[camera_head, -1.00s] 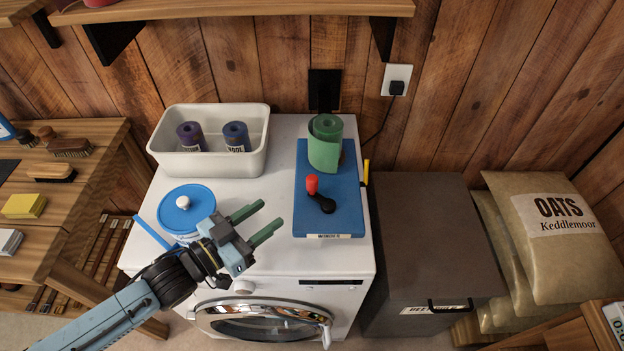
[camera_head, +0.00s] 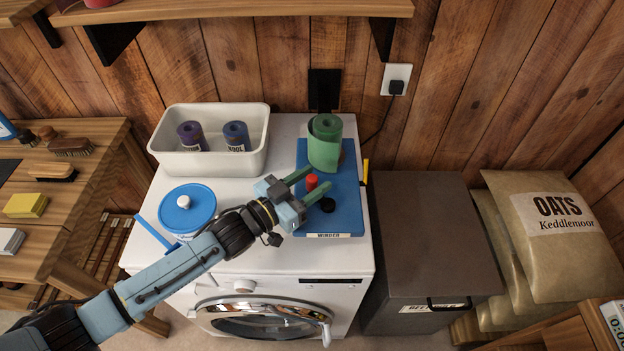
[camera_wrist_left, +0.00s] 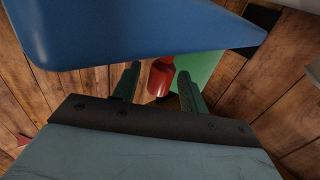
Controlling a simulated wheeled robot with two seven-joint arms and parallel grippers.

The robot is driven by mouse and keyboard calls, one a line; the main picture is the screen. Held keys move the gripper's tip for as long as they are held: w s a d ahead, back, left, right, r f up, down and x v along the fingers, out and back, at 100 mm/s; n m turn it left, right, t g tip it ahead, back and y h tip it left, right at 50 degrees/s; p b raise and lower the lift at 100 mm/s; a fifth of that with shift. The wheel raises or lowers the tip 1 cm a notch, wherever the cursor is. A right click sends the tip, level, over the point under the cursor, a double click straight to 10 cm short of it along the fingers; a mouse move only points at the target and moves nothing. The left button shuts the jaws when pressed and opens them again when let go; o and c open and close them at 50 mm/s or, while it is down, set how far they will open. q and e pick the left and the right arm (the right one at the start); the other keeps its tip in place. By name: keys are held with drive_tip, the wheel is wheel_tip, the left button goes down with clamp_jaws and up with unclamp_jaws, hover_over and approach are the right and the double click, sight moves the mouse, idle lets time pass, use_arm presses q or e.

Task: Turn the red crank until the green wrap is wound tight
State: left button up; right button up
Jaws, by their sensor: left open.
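The red crank handle (camera_head: 311,181) stands upright on the blue winder board (camera_head: 345,215), with its black hub (camera_head: 327,204) beside it. The green wrap (camera_head: 324,148) is a roll at the back of the board, with a loose flap hanging down. My left gripper (camera_head: 318,184) is open, its two green fingers on either side of the red handle in the head view. In the left wrist view the red handle (camera_wrist_left: 161,77) shows between the fingertips, with the green wrap (camera_wrist_left: 198,68) behind it. I cannot tell whether the fingers touch the handle. My right gripper is not in view.
The board lies on a white washing machine (camera_head: 270,262). A white bin (camera_head: 210,167) with purple and blue rolls stands behind my left arm. A blue-lidded tub (camera_head: 187,210) is close to the arm. A grey chest (camera_head: 430,240) and feed sacks (camera_head: 560,240) stand at right.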

use_arm(q)
drive_tip(key=shift+w+d, duration=0.15)
drive_tip(key=shift+d, duration=0.05)
clamp_jaws()
